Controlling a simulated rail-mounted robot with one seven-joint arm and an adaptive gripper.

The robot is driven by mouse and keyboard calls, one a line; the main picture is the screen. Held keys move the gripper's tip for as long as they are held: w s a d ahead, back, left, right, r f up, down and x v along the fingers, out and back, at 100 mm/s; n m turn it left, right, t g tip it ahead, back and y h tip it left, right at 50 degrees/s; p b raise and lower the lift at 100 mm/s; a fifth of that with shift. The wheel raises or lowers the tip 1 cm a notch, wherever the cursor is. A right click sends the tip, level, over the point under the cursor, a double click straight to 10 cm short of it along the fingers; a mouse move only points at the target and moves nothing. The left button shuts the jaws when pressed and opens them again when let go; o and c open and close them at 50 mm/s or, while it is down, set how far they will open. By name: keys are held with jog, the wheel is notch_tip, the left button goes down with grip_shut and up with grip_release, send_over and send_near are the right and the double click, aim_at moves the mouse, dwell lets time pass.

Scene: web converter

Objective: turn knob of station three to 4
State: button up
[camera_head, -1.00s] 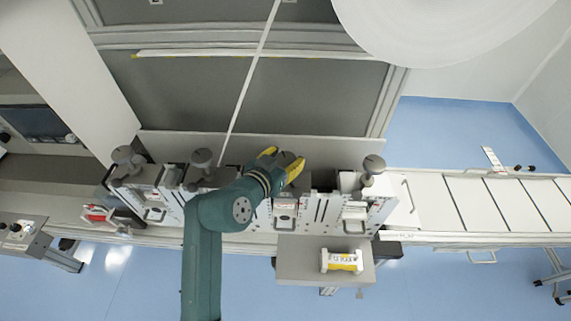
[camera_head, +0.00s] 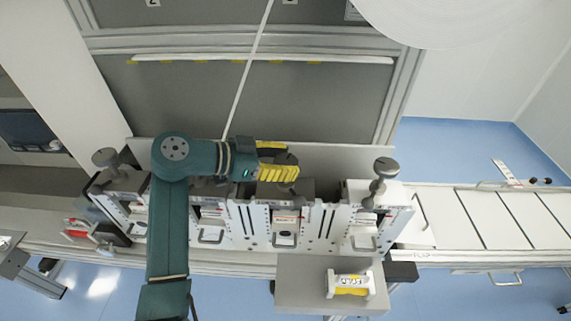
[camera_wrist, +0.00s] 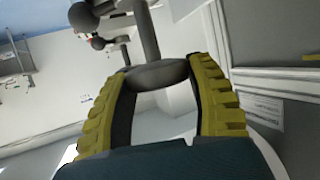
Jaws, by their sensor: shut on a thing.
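A row of grey knobs stands on the stations of the converter. The third knob from the left (camera_head: 285,158) is between the yellow fingers of my gripper (camera_head: 288,159). In the wrist view the grey disc of this knob (camera_wrist: 157,75) sits between both ribbed yellow fingers of my gripper (camera_wrist: 163,85), with its dark post rising behind. The gripper is shut on it, lying level and pointing right in the head view. The scale on the knob cannot be read.
The far left knob (camera_head: 105,157) and the right knob (camera_head: 386,167) stand clear; my arm largely covers the second. A white roll (camera_head: 450,20) hangs above right.

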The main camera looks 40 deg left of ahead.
jog(key=shift+f, duration=0.25)
jog(key=o, duration=1.2)
jog(key=shift+r, duration=0.1)
jog(key=shift+r, duration=0.1)
jog(key=v, duration=1.2)
